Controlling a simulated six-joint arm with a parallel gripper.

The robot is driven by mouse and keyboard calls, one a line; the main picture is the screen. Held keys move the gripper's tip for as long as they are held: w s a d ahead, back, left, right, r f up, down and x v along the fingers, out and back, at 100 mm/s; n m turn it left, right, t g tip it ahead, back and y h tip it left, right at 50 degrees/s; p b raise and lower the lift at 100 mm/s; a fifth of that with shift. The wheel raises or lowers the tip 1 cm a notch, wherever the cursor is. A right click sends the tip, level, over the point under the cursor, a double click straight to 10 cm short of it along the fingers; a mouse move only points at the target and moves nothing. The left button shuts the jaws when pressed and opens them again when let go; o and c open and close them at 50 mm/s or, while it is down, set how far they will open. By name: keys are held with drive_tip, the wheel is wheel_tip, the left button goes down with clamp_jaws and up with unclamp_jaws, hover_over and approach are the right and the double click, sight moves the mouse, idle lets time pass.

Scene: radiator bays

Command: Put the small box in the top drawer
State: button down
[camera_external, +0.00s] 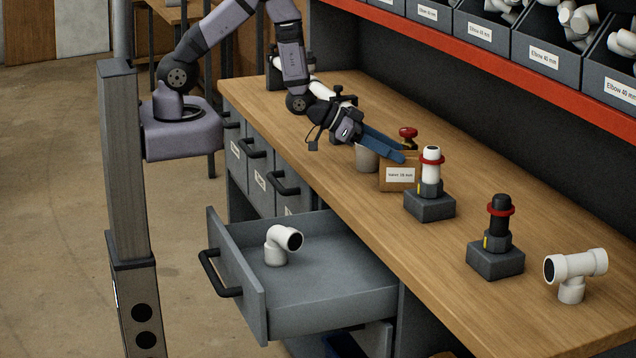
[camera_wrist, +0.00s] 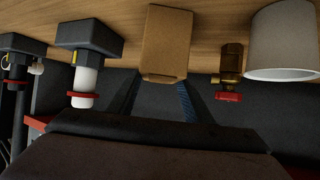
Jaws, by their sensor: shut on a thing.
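The small box (camera_external: 397,174) is brown cardboard with a white label and is at the worktop, behind the open drawer. It also shows upright in the middle of the wrist view (camera_wrist: 166,45). My gripper (camera_external: 400,156) reaches it from the left with blue fingers and is shut on its upper part. In the wrist view the fingers (camera_wrist: 157,100) lie either side of the box. I cannot tell whether the box touches the worktop. The open grey top drawer (camera_external: 335,302) sticks out under the worktop, with a white elbow pipe (camera_external: 282,244) in its left part.
A whitish cup (camera_wrist: 283,42) and a red-handled brass valve (camera_wrist: 231,75) stand beside the box. Grey blocks with a white pipe (camera_external: 431,203) and a black pipe (camera_external: 496,258) stand to its right. The drawer's right part is clear.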

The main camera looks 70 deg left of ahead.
drive_tip(key=shift+s, duration=0.1)
drive_tip(key=shift+r, duration=0.75)
wheel_tip(320, 180, up, 8)
drive_tip(key=b, duration=0.1)
drive_tip(key=shift+r+b, duration=0.25)
drive_tip(key=shift+b, duration=0.05)
drive_tip(key=s+d+f+m+h+b, duration=0.1)
drive_tip(key=s+d+f, duration=0.3)
drive_tip(key=s+d, duration=0.4)
drive_tip(key=s+d+f+m+g+h+b, duration=0.15)
drive_tip(key=s+d+f, duration=0.25)
drive_tip(key=s+d, duration=0.45)
drive_tip(key=s+d+f+b, duration=0.2)
drive_tip(key=s+d+f, duration=0.2)
drive_tip(key=s+d, duration=0.4)
drive_tip(key=s+a+f+n+t+y+b, duration=0.25)
drive_tip(key=a+f+n+y, duration=0.3)
drive_tip(key=a, duration=0.45)
wheel_tip(320, 180, down, 10)
drive_tip(key=b, duration=0.1)
drive_tip(key=shift+s+d+h, duration=0.15)
drive_tip(key=shift+d+h, duration=0.15)
